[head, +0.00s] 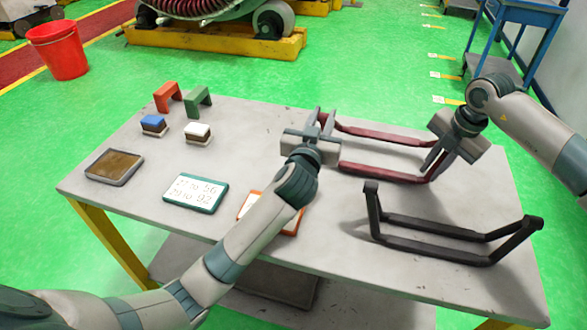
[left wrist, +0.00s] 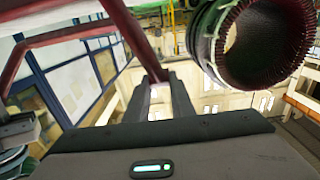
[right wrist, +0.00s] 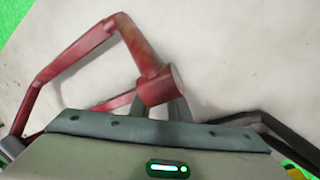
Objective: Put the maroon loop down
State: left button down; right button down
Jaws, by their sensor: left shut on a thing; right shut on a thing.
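The maroon loop (head: 382,172) is a long frame with two roughly parallel bars, over the right back part of the grey table (head: 250,122). My left gripper (head: 322,120) is shut on its left end. My right gripper (head: 431,163) is shut on its right end. In the left wrist view, a maroon bar (left wrist: 134,38) runs down between the fingers (left wrist: 160,98). In the right wrist view, the loop's bent end (right wrist: 140,45) has a round knob at the fingers (right wrist: 166,108). I cannot tell how far the loop is above the table.
A black loop (head: 430,228) stands on the table in front of the maroon one. A teal-framed board (head: 196,193), an orange-edged board (head: 255,205) partly behind my left arm, a brown tray (head: 115,166), two small blocks and two brackets are on the left. A red bucket (head: 58,50) stands on the floor.

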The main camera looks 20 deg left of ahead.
pick_arm(q)
jog(key=shift+a+f+b, duration=0.2)
jog(key=shift+f+b, duration=0.15)
jog(key=shift+f, duration=0.25)
pick_arm(e)
jog(key=shift+d+f, duration=0.15)
jog(key=shift+f, duration=0.35)
pick_arm(q)
jog(key=c, duration=1.5)
grip_release()
jog(key=shift+r, duration=0.15)
pick_arm(e)
jog(key=c, duration=1.7)
grip_release()
jog(key=shift+r, duration=0.1)
pick_arm(q)
jog(key=shift+d, duration=0.1)
pick_arm(e)
jog(key=shift+o, duration=0.2)
pick_arm(q)
jog(key=shift+s+d, duration=0.1)
jog(key=shift+s, duration=0.2)
jog(key=s, duration=1.1)
jog(key=shift+s+d, duration=0.2)
pick_arm(e)
jog(key=shift+r, duration=0.1)
